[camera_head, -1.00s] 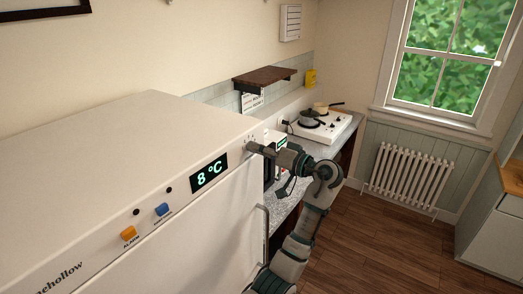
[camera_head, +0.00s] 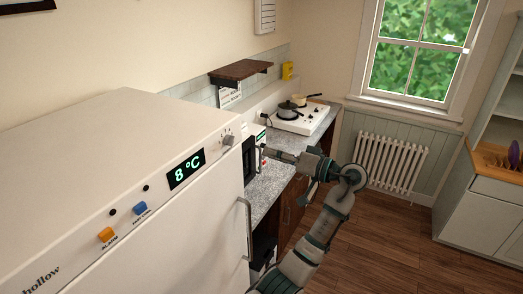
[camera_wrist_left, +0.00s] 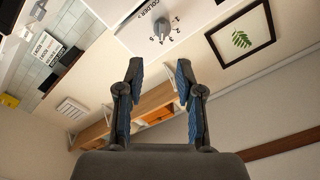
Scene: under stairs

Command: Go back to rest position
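The white fridge (camera_head: 110,150) fills the left of the head view, with a green "8 °C" display. Its grey dial (camera_head: 229,140) sits at the right end of the panel and also shows in the wrist view (camera_wrist_left: 161,28). My left gripper (camera_head: 264,154) is to the right of the dial and apart from it, in front of the counter. In the wrist view its two fingers (camera_wrist_left: 158,80) are spread, with nothing between them. My right gripper is not in view.
The fridge handle (camera_head: 246,228) stands out left of my arm. Behind my gripper are a dark microwave (camera_head: 249,160) and the counter (camera_head: 268,195). A hob with pots (camera_head: 300,119) is farther back. The wooden floor (camera_head: 385,245) at right is clear.

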